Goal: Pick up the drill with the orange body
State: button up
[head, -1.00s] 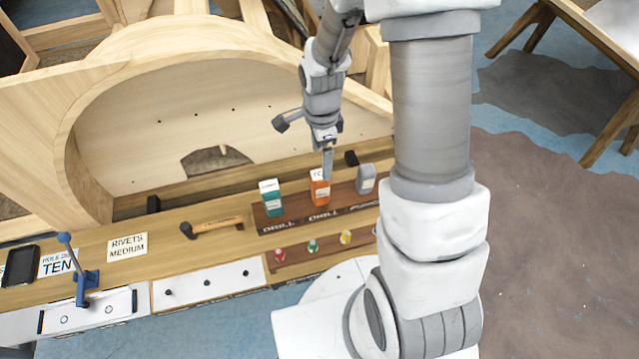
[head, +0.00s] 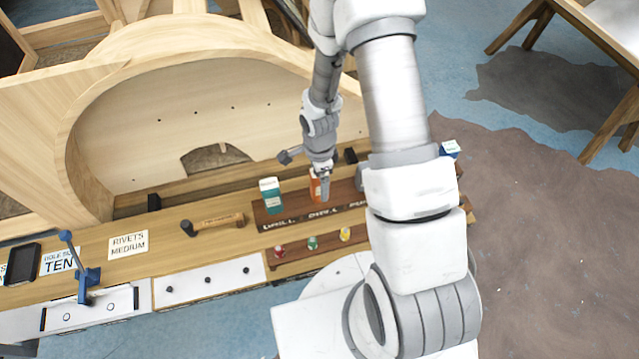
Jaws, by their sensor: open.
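The drill with the orange body (head: 314,190) stands upright on a dark wooden rack on the bench, mostly hidden behind my gripper (head: 325,198). My gripper points down and overlaps the drill's right side in the picture. I cannot tell whether it touches the drill. The jaws are open, and nothing is seen held in them. A teal drill (head: 270,196) stands just left of the orange one. A grey drill (head: 361,177) stands to the right, mostly hidden by my arm.
The dark rack (head: 290,216) carries "DRILL" labels. In front, a lower strip holds small red, green and yellow pieces (head: 312,243). A hammer-like tool (head: 212,222) lies to the left. A curved wooden frame (head: 70,130) rises behind the bench.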

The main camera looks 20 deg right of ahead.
jog(key=shift+f, duration=0.65)
grip_shut()
